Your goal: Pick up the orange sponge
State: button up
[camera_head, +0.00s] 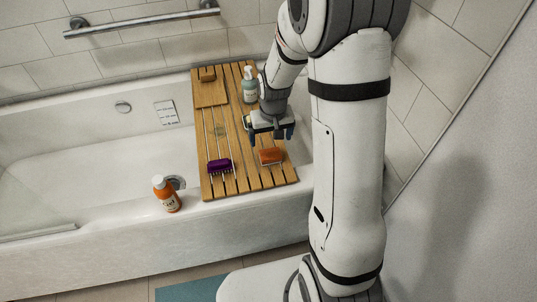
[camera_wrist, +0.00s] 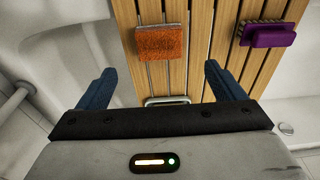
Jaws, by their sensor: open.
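The orange sponge (camera_head: 271,156) lies on the wooden bath tray (camera_head: 245,183), near its front right. In the wrist view the sponge (camera_wrist: 160,42) is a rough orange block, ahead of and between my two blue fingers. My gripper (camera_head: 269,140) is open and empty, just above and behind the sponge in the head view. It also shows in the wrist view (camera_wrist: 156,84), with its fingertips apart from the sponge.
A purple brush (camera_head: 220,166) lies left of the sponge on the tray; it also shows in the wrist view (camera_wrist: 268,35). A pump bottle (camera_head: 249,86) stands near my wrist. An orange gel bottle (camera_head: 166,194) stands on the tub's rim (camera_head: 120,222).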

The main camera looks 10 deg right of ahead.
aim_at(271, 154)
jog(key=f, duration=0.4)
jog(key=shift+w+b, duration=0.3)
notch_tip(271, 154, down, 5)
jog(key=shift+w+b, duration=0.1)
jog(key=shift+b, duration=0.5)
jog(key=shift+c, duration=0.3)
jog(key=c, duration=1.1)
jog(key=shift+o, duration=0.2)
notch_tip(271, 154, up, 10)
jog(key=p, duration=0.2)
